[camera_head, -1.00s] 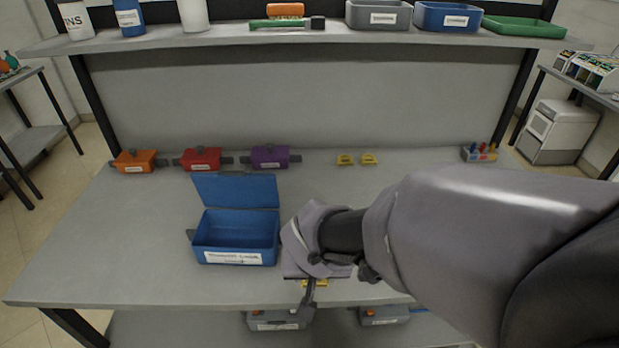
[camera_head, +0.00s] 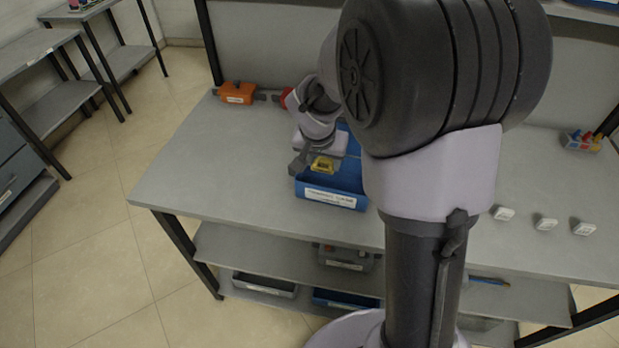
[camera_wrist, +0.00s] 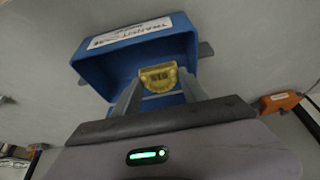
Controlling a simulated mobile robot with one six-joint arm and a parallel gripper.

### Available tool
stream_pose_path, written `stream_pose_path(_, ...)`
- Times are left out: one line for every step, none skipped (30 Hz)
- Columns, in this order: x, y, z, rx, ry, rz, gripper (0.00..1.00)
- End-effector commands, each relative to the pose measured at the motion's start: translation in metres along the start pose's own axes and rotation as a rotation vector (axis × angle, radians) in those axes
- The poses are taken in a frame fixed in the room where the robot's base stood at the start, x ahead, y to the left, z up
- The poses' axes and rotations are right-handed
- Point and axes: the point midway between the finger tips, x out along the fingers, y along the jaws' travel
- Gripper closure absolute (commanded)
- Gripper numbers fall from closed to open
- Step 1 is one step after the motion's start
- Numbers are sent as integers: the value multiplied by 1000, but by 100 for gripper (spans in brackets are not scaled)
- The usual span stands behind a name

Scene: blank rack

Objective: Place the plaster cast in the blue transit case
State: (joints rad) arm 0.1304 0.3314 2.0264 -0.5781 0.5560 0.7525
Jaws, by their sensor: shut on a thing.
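The blue transit case (camera_head: 331,196) stands open on the bench, its white label facing front. In the wrist view the case (camera_wrist: 100,62) fills the upper middle, and I look into its open side. My gripper (camera_head: 321,158) is shut on a small yellow cast (camera_head: 322,166) with dark marks on its face. In the wrist view the cast (camera_wrist: 158,77) sits between the two fingertips against the blue interior. The gripper is over the case opening; I cannot tell whether the cast touches the case floor. My arm hides the case's right part.
An orange box (camera_head: 237,93) stands behind and left of the case, with a red box (camera_head: 291,99) partly hidden beside it. The bench's left side is clear.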

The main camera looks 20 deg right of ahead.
Motion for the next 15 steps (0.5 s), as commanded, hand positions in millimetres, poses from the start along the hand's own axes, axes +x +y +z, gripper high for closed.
stream_pose_path(19, 0, 9, -1, -4, 2, 92)
stream_pose_path(28, 0, 12, -2, -3, 2, 92)
stream_pose_path(39, 0, 17, -2, -3, 1, 92)
stream_pose_path(46, 0, 20, -2, -3, 1, 92)
stream_pose_path(52, 0, 22, -3, -3, 1, 92)
stream_pose_path(58, 0, 25, -3, -2, 0, 92)
stream_pose_path(62, 0, 26, -2, -1, 0, 92)
stream_pose_path(64, 0, 28, -2, -2, 0, 92)
stream_pose_path(66, 0, 28, -3, -1, 0, 92)
stream_pose_path(66, 0, 28, -3, -1, 0, 92)
stream_pose_path(66, -1, 28, -3, 0, -1, 92)
stream_pose_path(65, -1, 28, -3, 0, -1, 92)
stream_pose_path(64, -1, 27, -2, 0, -1, 92)
stream_pose_path(64, -1, 27, -2, 0, -1, 92)
stream_pose_path(64, -1, 27, -2, 0, -1, 92)
